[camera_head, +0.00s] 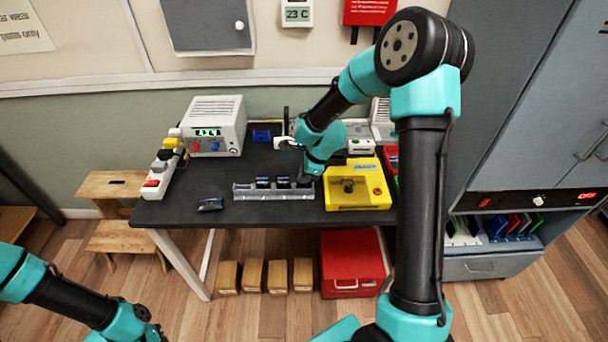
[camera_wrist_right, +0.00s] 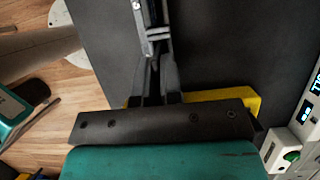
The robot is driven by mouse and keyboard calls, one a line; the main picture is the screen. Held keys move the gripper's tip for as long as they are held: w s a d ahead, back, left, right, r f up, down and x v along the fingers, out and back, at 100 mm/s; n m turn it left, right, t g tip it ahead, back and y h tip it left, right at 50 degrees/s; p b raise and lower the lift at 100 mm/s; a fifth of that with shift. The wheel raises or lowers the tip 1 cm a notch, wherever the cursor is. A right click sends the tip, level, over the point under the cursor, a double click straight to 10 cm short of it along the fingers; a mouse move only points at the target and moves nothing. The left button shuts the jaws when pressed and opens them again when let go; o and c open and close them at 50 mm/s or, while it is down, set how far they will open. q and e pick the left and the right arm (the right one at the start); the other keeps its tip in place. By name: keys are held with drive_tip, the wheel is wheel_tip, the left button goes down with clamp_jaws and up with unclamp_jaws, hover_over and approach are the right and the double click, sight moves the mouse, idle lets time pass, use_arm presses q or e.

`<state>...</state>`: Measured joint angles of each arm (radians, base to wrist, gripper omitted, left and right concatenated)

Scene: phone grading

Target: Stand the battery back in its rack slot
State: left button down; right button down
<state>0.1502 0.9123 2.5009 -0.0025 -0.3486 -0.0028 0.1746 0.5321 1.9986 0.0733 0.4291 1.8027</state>
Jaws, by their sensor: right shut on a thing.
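The grey slotted rack (camera_head: 240,192) lies along the front of the dark table. Small dark batteries with blue tops stand in it, one near its left part (camera_head: 262,182) and one near its middle (camera_head: 283,182). A dark flat piece (camera_head: 210,204) with a bluish mark lies on the table left of the rack; I cannot tell whether it is a battery. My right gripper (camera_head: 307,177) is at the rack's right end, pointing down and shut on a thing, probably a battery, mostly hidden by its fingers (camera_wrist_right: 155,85). The rack shows beyond the fingertips (camera_wrist_right: 143,22). My left gripper (camera_head: 150,332) is low at the left, away from the table.
A yellow device (camera_head: 345,201) stands close to the right of the rack. A white power unit (camera_head: 216,112) and a socket strip (camera_head: 160,172) stand at the back left. A red case (camera_head: 350,275) and wooden blocks (camera_head: 253,275) are under the table. The table's left front is mostly clear.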

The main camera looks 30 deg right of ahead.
drive_tip(key=shift+f, duration=0.2)
idle(0.6)
drive_tip(key=c, duration=1.2)
unclamp_jaws()
drive_tip(key=v, duration=1.7)
drive_tip(key=shift+r, duration=0.2)
